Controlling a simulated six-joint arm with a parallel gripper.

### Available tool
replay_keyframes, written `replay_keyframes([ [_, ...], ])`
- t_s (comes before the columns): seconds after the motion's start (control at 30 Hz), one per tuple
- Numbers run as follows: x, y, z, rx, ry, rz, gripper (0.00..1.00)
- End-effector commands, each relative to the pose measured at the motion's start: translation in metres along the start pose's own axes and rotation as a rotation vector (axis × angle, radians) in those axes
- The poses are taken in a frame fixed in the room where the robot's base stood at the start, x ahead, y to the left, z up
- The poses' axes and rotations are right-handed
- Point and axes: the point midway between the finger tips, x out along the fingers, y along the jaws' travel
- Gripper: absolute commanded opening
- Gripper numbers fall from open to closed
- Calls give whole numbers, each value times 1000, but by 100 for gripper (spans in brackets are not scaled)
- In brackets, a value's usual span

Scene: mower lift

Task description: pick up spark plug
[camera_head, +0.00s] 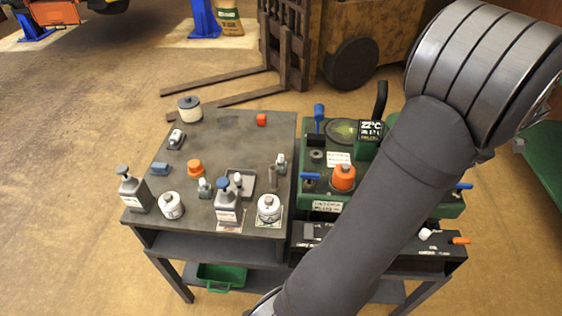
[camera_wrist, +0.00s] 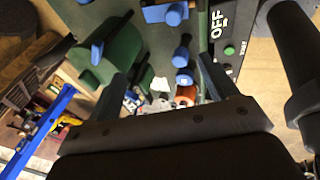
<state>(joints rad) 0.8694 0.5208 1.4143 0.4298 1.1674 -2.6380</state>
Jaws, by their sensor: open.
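Several small pieces in grey and white stand on the dark workbench top (camera_head: 225,140) and may be spark plugs. One (camera_head: 176,138) is at the left, one (camera_head: 204,187) is near the middle front, and one (camera_head: 281,162) is at the right edge. They are too small to tell for sure. My gripper (camera_wrist: 163,85) shows in the wrist view with its two dark fingers apart and nothing visibly held. It faces the green machine, with small grey and white pieces beyond the fingers. In the head view my arm crosses the right side, and the gripper cannot be made out.
White and grey bottles and jars stand along the bench front, including a white jar (camera_head: 268,208). An orange-capped part (camera_head: 343,178) and blue levers sit on the green machine (camera_head: 327,206) at the right. A green bin (camera_head: 221,277) is on the lower shelf.

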Motion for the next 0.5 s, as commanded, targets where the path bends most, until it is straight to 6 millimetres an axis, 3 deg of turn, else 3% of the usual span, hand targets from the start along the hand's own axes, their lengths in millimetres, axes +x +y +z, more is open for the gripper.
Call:
replay_keyframes([
  [0.03,0,0,0,0,0,0,69],
  [0.13,0,0,0,0,0,0,51],
  [0.4,0,1,-1,0,1,-1,51],
  [0.5,6,8,-10,2,6,-17,51],
])
